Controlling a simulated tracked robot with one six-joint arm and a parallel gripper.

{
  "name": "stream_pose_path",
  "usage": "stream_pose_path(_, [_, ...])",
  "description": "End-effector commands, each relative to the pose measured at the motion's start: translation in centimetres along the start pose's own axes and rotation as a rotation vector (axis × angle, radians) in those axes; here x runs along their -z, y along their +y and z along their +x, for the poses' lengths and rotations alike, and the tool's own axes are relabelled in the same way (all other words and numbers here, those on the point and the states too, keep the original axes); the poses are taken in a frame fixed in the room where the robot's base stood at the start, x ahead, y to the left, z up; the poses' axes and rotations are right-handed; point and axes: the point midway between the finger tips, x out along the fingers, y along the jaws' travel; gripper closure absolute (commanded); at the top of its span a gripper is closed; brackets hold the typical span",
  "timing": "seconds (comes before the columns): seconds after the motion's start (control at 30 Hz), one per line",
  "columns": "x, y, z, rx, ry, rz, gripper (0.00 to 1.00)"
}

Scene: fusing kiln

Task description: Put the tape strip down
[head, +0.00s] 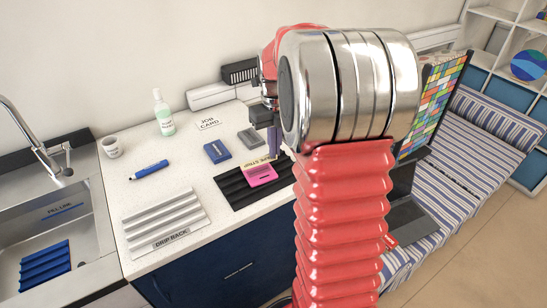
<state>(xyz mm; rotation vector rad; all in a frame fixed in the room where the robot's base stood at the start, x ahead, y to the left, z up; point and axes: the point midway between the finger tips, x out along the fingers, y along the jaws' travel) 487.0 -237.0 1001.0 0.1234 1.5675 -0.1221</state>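A cream strip (254,166) with lettering that seems to read "TAPE STRIP" lies by a black ribbed mat (235,190) on the white counter. I cannot tell whether it is the strip itself or a label. A pink block (261,176) rests on the mat, just in front of the lettering. My gripper (271,140) is above and behind the mat, pointing down, partly hidden by my wrist. Its dark purplish end hangs near the lettering. I cannot tell whether its fingers are open or hold anything.
A grey ribbed drip rack (165,220), blue marker (149,169), blue block (217,152), grey block (250,138), green-tinted bottle (164,115), cup (111,147) and job card (208,123) share the counter (190,178). A sink (85,225) is left. A striped bench (460,160) is right.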

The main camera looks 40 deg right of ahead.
Motion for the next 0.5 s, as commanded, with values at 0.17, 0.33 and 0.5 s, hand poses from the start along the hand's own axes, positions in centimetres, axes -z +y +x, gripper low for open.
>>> stream_pose_path(0.17, [0.0, 0.0, 0.0, 0.000, 0.000, 0.000, 1.00])
stream_pose_path(0.33, [0.0, 0.0, 1.0, -0.001, 0.002, 0.000, 1.00])
stream_pose_path(0.5, [0.1, 0.0, 3.1, -0.001, 0.002, 0.000, 1.00])
